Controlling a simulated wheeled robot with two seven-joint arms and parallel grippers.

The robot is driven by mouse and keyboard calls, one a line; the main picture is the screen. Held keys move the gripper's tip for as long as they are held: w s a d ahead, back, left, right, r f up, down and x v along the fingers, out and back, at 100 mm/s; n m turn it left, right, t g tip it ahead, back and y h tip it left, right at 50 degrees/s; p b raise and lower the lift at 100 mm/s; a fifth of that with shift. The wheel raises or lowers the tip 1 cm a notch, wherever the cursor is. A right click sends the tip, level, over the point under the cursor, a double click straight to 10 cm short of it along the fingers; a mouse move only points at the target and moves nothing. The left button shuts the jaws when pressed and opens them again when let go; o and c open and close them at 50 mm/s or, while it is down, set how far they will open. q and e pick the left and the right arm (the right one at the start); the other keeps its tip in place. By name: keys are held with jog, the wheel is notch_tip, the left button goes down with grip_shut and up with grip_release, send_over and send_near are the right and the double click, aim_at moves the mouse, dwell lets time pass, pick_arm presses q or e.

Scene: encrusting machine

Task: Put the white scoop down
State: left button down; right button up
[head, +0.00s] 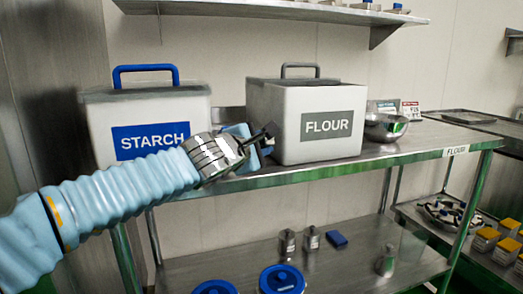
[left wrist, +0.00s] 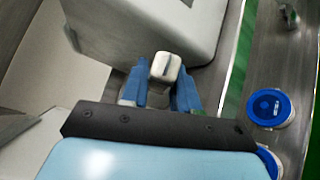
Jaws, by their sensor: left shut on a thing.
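My left gripper (head: 258,142) is at the upper shelf's front edge, between the starch bin (head: 150,125) and the flour bin (head: 305,120). In the left wrist view its blue fingers (left wrist: 162,95) are shut on the white scoop (left wrist: 165,67). Only a small, pale, blocky end of the scoop shows beyond the fingertips; the rest is hidden. In the head view I cannot make out the scoop clearly. My right gripper is not in view.
The steel shelf (head: 420,139) has a metal bowl (head: 385,127) right of the flour bin. Blue-lidded containers (head: 282,279), small metal shakers and a blue block (head: 337,240) are below. The starch bin has a blue handle. A wall shelf (head: 270,11) runs above.

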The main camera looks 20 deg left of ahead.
pick_arm(q)
jog(key=c, duration=0.8)
grip_release()
jog(key=shift+c, duration=0.2)
jog(key=shift+r, duration=0.1)
jog(key=shift+s+r, duration=0.1)
jog(key=shift+s, duration=0.2)
jog(key=p+v, duration=0.4)
jog(key=v, duration=0.7)
jog(key=shift+s, duration=0.25)
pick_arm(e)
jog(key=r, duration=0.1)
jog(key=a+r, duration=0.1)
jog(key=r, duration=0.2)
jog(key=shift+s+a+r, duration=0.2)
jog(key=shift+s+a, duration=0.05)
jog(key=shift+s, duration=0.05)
pick_arm(q)
jog(key=shift+f, duration=0.25)
